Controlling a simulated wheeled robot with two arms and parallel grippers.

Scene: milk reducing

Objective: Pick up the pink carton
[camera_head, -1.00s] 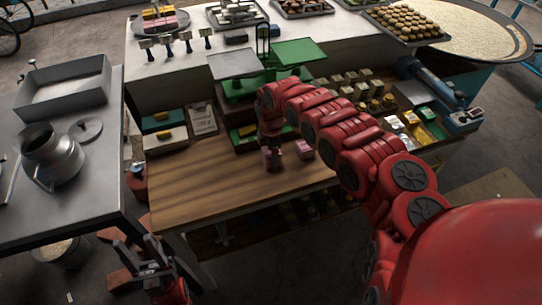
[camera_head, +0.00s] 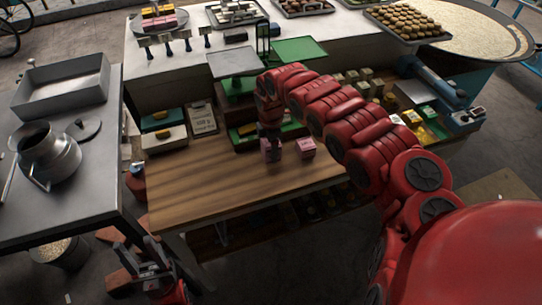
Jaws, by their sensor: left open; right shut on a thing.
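My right gripper (camera_head: 269,138) is shut on a pink carton (camera_head: 270,150) over the wooden table (camera_head: 215,185). Its fingers cover the carton's upper part. I cannot tell for certain whether the carton's base touches the table. A second pink carton (camera_head: 305,147) stands on the table just to the right, apart from the held one. My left gripper (camera_head: 143,253) is open and empty, low at the bottom left, in front of the table's near edge.
A balance scale (camera_head: 237,85) with a green pan stands behind the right gripper. A metal can (camera_head: 52,155) and a tray (camera_head: 63,88) are on the grey table at left. The wooden table's front left is clear.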

